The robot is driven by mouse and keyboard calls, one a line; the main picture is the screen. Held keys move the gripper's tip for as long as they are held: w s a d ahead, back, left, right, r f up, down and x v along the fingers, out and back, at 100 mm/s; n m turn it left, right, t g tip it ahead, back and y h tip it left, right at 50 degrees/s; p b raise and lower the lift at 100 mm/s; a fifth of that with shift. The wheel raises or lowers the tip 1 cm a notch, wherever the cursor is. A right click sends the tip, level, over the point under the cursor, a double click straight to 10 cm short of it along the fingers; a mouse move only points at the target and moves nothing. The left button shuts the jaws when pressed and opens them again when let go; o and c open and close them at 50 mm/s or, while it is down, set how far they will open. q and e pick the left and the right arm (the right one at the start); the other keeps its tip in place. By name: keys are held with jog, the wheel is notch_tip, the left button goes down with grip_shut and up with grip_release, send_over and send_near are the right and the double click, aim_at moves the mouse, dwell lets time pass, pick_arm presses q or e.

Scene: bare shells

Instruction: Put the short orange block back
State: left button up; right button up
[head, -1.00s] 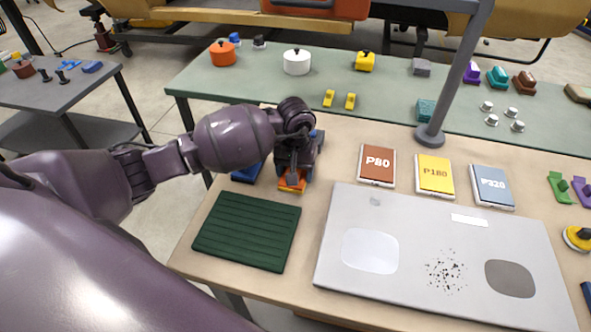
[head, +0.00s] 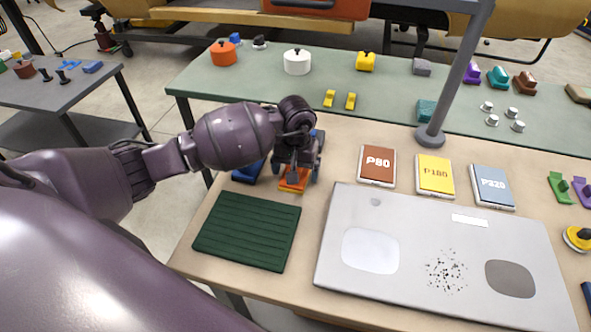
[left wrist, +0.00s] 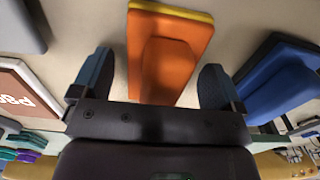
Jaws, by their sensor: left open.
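The short orange block (head: 293,181) has a thin yellow layer along its edge and a raised orange grip. It appears to rest on the tan table, behind the green ribbed mat (head: 246,231). In the left wrist view the orange block (left wrist: 172,45) lies between the two spread fingers, with a gap on each side. My left gripper (head: 297,174) is open over the block and partly hides it in the head view; it also shows in the left wrist view (left wrist: 155,85). My right gripper is not in view.
A blue block (head: 247,171) lies close to the left of the orange one; it also shows in the left wrist view (left wrist: 283,80). The P80 pad (head: 377,165) is to the right. A grey panel (head: 440,215) covers the table's front right.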

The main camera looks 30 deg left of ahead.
pick_arm(q)
notch_tip(320, 180, up, 10)
jog(key=shift+r, duration=0.8)
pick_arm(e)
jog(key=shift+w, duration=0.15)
